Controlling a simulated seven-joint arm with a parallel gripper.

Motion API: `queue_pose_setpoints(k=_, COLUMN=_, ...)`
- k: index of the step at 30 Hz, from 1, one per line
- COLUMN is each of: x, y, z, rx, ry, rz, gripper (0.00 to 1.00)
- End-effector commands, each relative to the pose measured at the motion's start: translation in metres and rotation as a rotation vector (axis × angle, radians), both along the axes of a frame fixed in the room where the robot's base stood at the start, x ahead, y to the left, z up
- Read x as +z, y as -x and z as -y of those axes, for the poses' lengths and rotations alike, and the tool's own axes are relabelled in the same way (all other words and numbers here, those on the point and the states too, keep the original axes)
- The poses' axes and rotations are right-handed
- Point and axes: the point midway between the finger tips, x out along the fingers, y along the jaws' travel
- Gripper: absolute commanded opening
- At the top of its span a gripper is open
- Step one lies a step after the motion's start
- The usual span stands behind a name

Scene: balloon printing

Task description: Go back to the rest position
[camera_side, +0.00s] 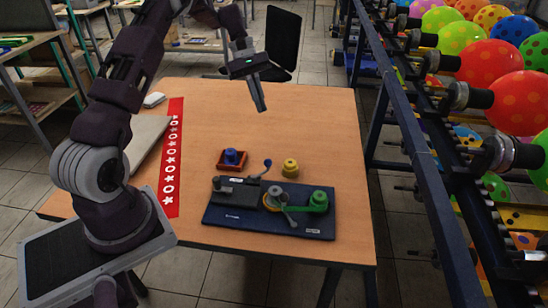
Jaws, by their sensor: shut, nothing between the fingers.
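My gripper (259,101) is shut and empty. It hangs above the far part of the wooden table (320,145), pointing down, apart from everything on the table. The arm reaches over from the left side of the picture.
A dark blue board (232,219) with a green part (319,200) and a lever sits at the table's near side. Behind it are a small red tray (222,165) holding a blue piece (231,155), and a yellow piece (290,167). A balloon rack (418,160) stands right. The table's right side is clear.

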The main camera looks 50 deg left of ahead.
Motion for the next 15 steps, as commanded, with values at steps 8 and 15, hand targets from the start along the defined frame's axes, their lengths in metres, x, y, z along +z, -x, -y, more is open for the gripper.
queue_pose_setpoints(k=8, x=0.161, y=0.088, z=0.147, rx=-0.531, ry=-0.333, rz=0.319, gripper=0.00)
queue_pose_setpoints(k=15, x=0.180, y=0.221, z=0.217, rx=-0.978, ry=-0.610, rz=0.606, gripper=0.00)
